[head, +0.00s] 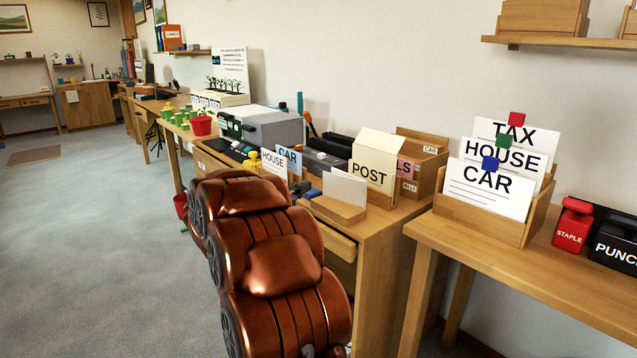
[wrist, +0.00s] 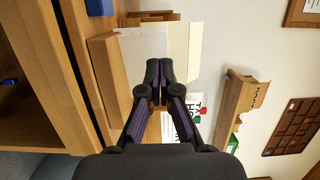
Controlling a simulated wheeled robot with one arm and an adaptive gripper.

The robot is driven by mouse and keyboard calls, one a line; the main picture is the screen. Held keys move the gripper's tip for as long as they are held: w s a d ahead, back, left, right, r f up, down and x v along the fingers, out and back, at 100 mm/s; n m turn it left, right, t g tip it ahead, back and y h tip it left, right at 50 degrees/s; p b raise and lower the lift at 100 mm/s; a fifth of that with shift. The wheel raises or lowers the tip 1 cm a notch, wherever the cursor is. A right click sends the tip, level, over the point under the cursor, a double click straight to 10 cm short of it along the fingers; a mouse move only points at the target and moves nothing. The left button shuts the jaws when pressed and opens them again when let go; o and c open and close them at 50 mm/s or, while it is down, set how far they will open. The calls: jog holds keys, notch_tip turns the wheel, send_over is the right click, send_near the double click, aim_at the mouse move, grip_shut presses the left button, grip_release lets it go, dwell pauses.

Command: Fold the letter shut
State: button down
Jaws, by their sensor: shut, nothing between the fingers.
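A white sheet, which looks like the letter (head: 345,188), stands upright at a wooden block (head: 337,209) on the desk in the head view. No print shows on it. It appears in the wrist view as a pale panel (wrist: 143,44) beside the block (wrist: 107,78). My gripper (wrist: 159,68) is shut and empty, its fingertips over the lower edge of the pale panel in that view. I cannot tell whether they touch it. In the head view my copper-coloured arm covers the desk's near left part, and a dark part of my gripper shows left of the sheet.
A cream POST box (head: 374,161) stands just behind the sheet, with wooden trays (head: 423,150) beyond. A file rack (head: 480,217) with TAX, HOUSE and CAR cards, a red stapler (head: 573,226) and a black punch (head: 616,243) occupy the right desk. Open floor lies left.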

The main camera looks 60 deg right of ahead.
aim_at(325, 176)
jog(key=shift+s+d+b, duration=0.1)
jog(key=shift+d+b, duration=0.65)
jog(key=shift+d, duration=3.05)
